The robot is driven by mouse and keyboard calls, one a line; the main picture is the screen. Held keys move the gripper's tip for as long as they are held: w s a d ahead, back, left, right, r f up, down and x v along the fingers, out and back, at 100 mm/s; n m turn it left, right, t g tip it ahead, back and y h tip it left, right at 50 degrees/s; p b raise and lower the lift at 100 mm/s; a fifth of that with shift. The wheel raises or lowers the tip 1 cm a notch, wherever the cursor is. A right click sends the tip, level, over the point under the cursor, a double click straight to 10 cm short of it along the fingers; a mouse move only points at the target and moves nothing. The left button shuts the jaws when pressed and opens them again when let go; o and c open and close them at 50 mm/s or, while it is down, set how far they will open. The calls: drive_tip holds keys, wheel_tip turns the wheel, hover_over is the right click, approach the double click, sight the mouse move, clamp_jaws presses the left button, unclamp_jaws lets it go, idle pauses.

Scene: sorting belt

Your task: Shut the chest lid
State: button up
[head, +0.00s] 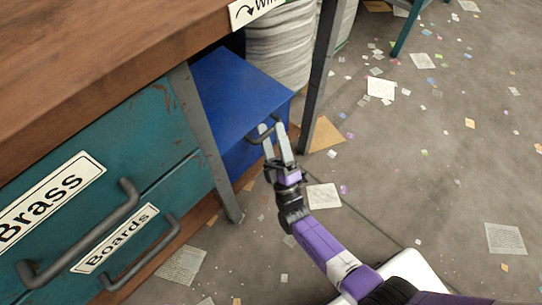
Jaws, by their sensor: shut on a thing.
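The blue chest (235,95) stands under the workbench, between the bench's metal legs. Its flat blue top is level and looks closed down on the box, though the far edge is hidden under the bench. A grey handle (258,135) is on its near right side. My gripper (270,130) is at that handle, with its two light grey fingers shut on it. My purple and black arm reaches up to it from the bottom right.
The wooden bench top (100,50) overhangs from the upper left. Teal drawers labelled Brass (55,195) and Boards (118,238), with protruding handles, are at left. A bench leg (318,75) stands close right of the chest. Paper scraps litter the open floor (430,170).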

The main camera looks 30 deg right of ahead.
drive_tip(key=f, duration=0.1)
drive_tip(key=s+f, duration=0.1)
drive_tip(key=a+f, duration=0.1)
drive_tip(key=shift+s+a+n+y, duration=0.1)
drive_tip(key=shift+s+n+y, duration=0.2)
drive_tip(key=shift+s+y, duration=0.1)
drive_tip(key=c, duration=0.4)
drive_tip(key=shift+o, duration=0.2)
drive_tip(key=shift+s+a+f, duration=0.15)
drive_tip(key=shift+s+f, duration=0.1)
drive_tip(key=shift+f, duration=0.6)
drive_tip(key=shift+s+a+f, duration=0.15)
drive_tip(key=shift+s+f, duration=0.05)
drive_tip(key=shift+f, duration=0.8)
